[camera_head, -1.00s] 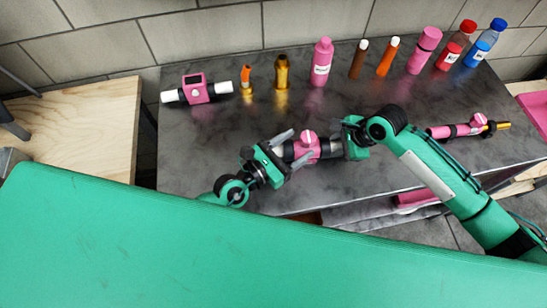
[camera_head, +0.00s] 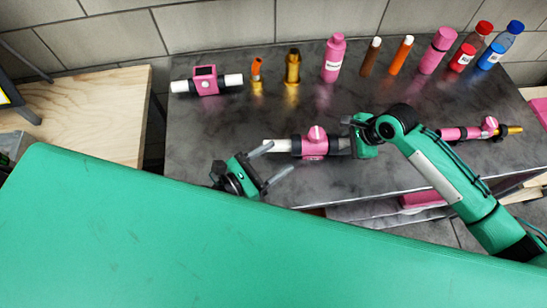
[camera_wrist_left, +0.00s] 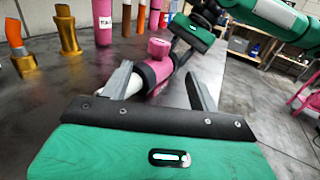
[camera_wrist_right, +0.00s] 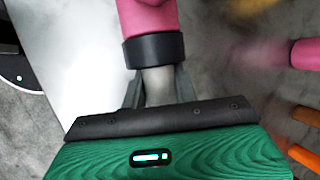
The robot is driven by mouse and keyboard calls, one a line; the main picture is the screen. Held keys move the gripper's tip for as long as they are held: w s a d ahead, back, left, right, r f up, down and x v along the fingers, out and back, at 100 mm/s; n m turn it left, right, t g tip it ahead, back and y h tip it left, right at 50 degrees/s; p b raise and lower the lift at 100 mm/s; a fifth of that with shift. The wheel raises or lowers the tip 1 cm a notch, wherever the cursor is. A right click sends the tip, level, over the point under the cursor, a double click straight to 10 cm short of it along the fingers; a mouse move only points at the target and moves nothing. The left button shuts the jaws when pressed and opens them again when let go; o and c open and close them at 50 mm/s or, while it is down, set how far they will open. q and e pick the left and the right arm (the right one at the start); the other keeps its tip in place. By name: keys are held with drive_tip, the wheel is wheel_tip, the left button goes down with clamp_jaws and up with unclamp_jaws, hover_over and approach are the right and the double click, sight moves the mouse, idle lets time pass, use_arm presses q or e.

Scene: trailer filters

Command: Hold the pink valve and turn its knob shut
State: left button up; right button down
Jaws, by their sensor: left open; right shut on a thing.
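The pink valve (camera_head: 314,149) has a pink knob (camera_head: 317,133) with a pale line on top, black collars and pipe ends on both sides. My right gripper (camera_head: 352,143) is shut on its right pipe end; the right wrist view shows the fingers around the grey pipe (camera_wrist_right: 157,82) beside a black collar. The valve lies roughly level above the dark counter. My left gripper (camera_head: 279,160) is open and empty, at the lower left of the valve's white pipe end. In the left wrist view, the valve (camera_wrist_left: 160,72) and knob (camera_wrist_left: 158,47) show beyond the open fingers.
A pink meter (camera_head: 206,82) with white pipe ends, brass fittings (camera_head: 292,68), a pink bottle (camera_head: 333,60) and several other bottles line the back of the dark counter (camera_head: 230,130). Another pink valve assembly (camera_head: 465,133) lies at right. A wooden table (camera_head: 95,115) stands at left.

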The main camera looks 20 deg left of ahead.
drive_tip(key=c, duration=1)
unclamp_jaws()
